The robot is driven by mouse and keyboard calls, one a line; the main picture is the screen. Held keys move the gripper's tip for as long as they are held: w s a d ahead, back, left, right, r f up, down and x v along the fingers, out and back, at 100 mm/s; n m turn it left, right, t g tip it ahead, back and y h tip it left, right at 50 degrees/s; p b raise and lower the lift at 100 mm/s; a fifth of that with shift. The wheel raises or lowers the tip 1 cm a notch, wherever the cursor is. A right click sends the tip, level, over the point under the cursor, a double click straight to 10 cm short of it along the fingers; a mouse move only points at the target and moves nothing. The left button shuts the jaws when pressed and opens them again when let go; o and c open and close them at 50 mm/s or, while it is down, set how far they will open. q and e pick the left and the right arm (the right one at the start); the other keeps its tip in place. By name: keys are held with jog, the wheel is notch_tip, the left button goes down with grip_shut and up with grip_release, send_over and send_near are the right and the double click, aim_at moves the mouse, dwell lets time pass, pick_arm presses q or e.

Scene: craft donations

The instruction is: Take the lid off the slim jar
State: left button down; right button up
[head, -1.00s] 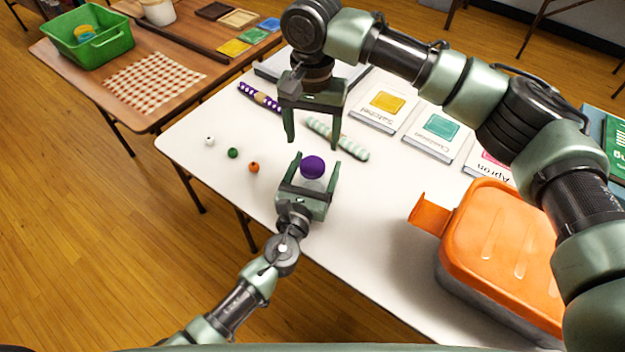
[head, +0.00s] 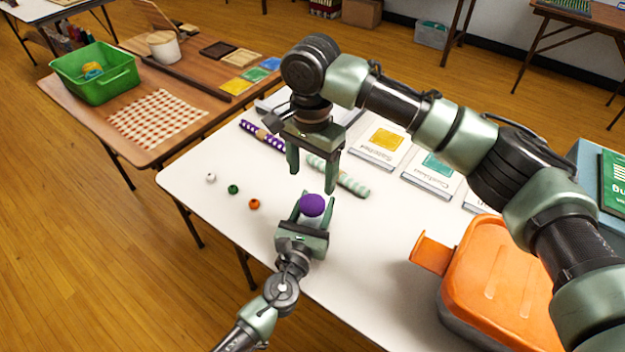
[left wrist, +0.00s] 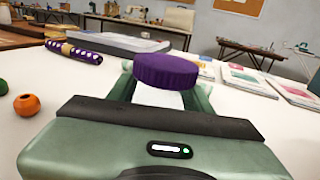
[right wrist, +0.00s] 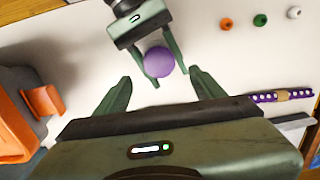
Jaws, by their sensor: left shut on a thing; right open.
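The slim jar (left wrist: 157,97) is pale, with a ridged purple lid (head: 312,205) on top; the lid also shows in the left wrist view (left wrist: 166,70) and the right wrist view (right wrist: 159,62). My left gripper (head: 312,214) is shut on the jar body below the lid, and the jar looks upright. Most of the body is hidden by the fingers and palm. My right gripper (head: 312,180) is open and empty, pointing down above and just beyond the jar. In the right wrist view the lid lies ahead of and between its fingertips (right wrist: 160,78), apart from them.
An orange-lidded box (head: 500,270) stands at the right of the white table. Three beads, white (head: 211,178), green (head: 233,189) and orange (head: 254,204), lie to the left. Patterned rolls (head: 262,136) and labelled packets (head: 383,146) lie behind. A green basket (head: 97,75) is on the wooden table.

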aim_at(312, 203)
jog(key=m, duration=0.8)
jog(key=shift+f+m, duration=0.1)
jog(key=shift+m, duration=0.2)
jog(key=shift+f, duration=3.95)
jog(key=c, duration=1.5)
jog(key=n, duration=2.2)
jog(key=shift+r+n, duration=0.1)
jog(key=shift+n, duration=0.2)
jog(key=n, duration=1.8)
jog(key=shift+n, duration=0.4)
jog(key=n, duration=0.6)
jog(key=shift+r, duration=0.1)
jog(key=n, duration=0.6)
